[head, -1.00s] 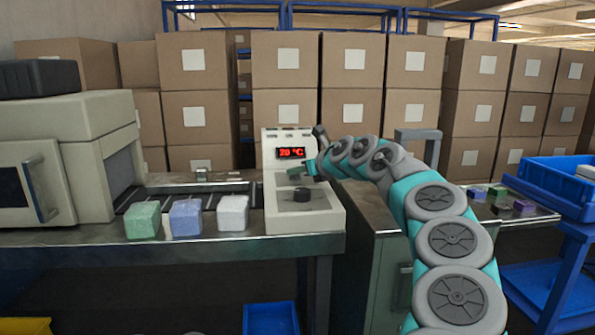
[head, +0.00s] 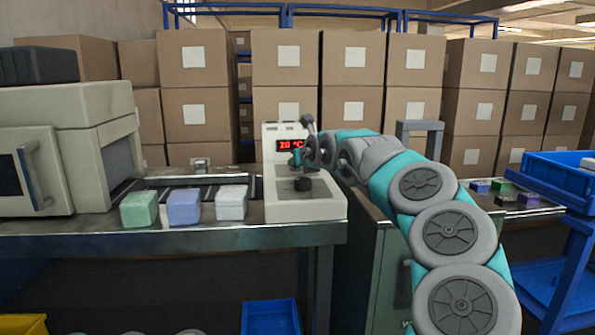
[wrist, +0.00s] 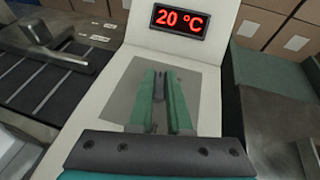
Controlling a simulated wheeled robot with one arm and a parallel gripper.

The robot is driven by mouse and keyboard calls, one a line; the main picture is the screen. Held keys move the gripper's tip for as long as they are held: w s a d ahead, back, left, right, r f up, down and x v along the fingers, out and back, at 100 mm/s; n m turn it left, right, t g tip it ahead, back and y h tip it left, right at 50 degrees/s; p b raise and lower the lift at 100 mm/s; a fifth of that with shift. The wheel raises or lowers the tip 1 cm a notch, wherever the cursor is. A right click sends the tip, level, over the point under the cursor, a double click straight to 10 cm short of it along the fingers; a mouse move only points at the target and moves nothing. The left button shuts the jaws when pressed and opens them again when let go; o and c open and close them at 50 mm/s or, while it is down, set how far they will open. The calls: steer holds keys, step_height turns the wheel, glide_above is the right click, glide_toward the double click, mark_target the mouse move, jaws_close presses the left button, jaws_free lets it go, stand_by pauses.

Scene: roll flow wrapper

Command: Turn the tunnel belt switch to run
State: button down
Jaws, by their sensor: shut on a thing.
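The tunnel belt switch is a black knob (head: 303,184) on the sloping grey plate of a cream control box (head: 282,207). In the wrist view the box's plate (wrist: 120,95) lies behind my fingers. My gripper (wrist: 161,84) points at the plate, its two green fingers on either side of a narrow dark piece of the knob, and is shut on it. In the head view my gripper (head: 298,163) is above the knob, small and partly merged with the arm. Which way the switch is turned cannot be told. The red display (head: 290,145) reads 20 °C.
Green (head: 139,209), blue (head: 184,207) and white (head: 232,203) blocks stand left of the control box, near the bench's front edge. A cream tunnel machine (head: 75,150) is at the far left. Blue bins (head: 555,185) are at the right. Stacked cartons line the back.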

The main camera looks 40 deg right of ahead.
steer(key=m+h+b, duration=0.1)
steer(key=b, duration=0.1)
steer(key=m+g+h+b, duration=0.1)
steer(key=b, duration=0.1)
steer(key=m+g+h+b, duration=0.1)
steer(key=m+h+b, duration=0.1)
steer(key=b, duration=0.1)
steer(key=shift+w+a+f, duration=0.25)
steer(key=shift+a+f, duration=0.05)
steer(key=shift+a, duration=0.05)
steer(key=m+g+h+b, duration=0.1)
steer(key=m+g+h, duration=0.1)
steer(key=m, duration=0.1)
steer(key=shift+r+g+h+b, duration=0.2)
steer(key=shift+g+h+b, duration=0.1)
steer(key=shift+b, duration=0.1)
steer(key=shift+m+g+h, duration=0.4)
steer(key=shift+m+g, duration=0.2)
steer(key=shift+m, duration=0.1)
steer(key=shift+r+g, duration=0.1)
steer(key=shift+g, duration=0.2)
steer(key=c, duration=0.9)
jaws_free()
steer(key=shift+o, duration=0.2)
steer(key=shift+a, duration=0.1)
